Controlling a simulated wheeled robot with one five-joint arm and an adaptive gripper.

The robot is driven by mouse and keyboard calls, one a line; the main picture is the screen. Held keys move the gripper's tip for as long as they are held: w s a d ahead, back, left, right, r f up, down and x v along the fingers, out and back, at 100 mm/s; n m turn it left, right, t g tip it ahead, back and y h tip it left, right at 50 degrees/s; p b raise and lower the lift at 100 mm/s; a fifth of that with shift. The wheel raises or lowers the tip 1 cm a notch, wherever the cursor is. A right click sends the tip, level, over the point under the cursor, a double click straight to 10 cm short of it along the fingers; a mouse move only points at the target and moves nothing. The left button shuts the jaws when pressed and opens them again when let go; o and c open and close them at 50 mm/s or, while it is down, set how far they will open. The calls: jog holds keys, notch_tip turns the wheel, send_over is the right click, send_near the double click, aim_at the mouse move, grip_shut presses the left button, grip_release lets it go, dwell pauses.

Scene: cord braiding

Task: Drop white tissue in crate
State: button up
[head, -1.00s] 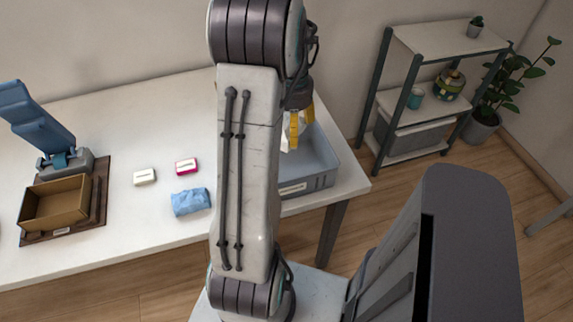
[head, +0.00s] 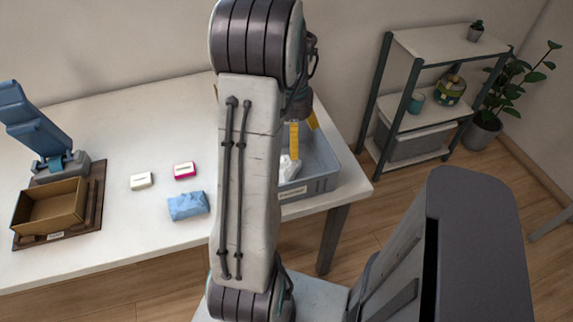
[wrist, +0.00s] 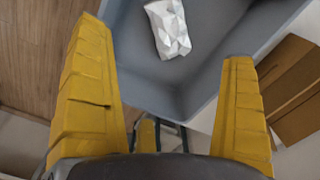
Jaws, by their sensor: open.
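The white tissue (wrist: 168,27) is a crumpled, faceted piece lying on the floor of the grey-blue crate (wrist: 198,78) in the wrist view. In the head view the tissue (head: 289,168) shows inside the crate (head: 321,184), partly hidden behind my arm. My gripper (wrist: 165,75) is open and empty, its yellow fingers spread wide. In the head view my gripper (head: 303,128) is over the crate, apart from the tissue, and one finger is partly hidden by my arm.
A blue cloth-like packet (head: 188,206), a white box (head: 142,181) and a pink box (head: 185,170) lie on the white table (head: 130,220). A brown open box (head: 50,208) and a blue stand (head: 38,125) are at left. A shelf (head: 420,120) stands at right.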

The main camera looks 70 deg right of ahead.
jog(key=shift+r, duration=0.1)
notch_tip(320, 180, up, 12)
dwell(0.7)
dwell(0.7)
